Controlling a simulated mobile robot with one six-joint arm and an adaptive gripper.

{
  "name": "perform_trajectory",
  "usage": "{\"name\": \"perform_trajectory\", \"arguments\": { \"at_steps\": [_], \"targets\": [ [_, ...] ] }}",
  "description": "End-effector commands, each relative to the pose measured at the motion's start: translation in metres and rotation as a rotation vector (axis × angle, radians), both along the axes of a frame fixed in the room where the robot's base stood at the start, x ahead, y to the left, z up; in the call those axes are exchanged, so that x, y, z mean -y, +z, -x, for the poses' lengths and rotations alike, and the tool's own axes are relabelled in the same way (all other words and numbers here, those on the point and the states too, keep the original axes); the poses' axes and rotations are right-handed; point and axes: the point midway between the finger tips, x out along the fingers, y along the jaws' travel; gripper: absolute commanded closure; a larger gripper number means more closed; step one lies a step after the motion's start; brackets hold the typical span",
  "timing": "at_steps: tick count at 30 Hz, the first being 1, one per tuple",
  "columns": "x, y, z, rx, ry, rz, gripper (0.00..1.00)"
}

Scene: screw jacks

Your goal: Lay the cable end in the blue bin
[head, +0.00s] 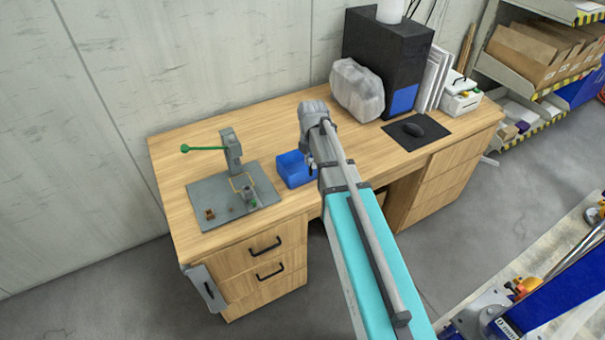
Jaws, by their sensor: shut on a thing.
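The blue bin (292,172) is a small open box on the wooden desk, just right of the grey plate. My gripper (312,167) hangs below the end of my arm at the bin's right side, largely hidden by the arm. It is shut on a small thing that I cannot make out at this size. I cannot pick out the cable end for certain. I cannot tell whether the gripper is over the bin's opening or beside it.
A grey plate (204,201) at left carries a press (232,152) with a green lever and several small parts. A plastic-wrapped bundle (357,90), a black cabinet (388,52) and a dark mat (401,135) with a mouse stand at right. The desk's back left is clear.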

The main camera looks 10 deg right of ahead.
Motion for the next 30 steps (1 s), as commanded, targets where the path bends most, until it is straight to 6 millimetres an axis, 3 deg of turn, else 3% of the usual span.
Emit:
{"name": "perform_trajectory", "arguments": {
  "at_steps": [23,30],
  "targets": [
    [-0.003,0.000,-0.001,0.000,0.100,0.000,1.00],
    [-0.003,-0.010,-0.020,0.000,0.099,0.000,1.00]
  ]
}}
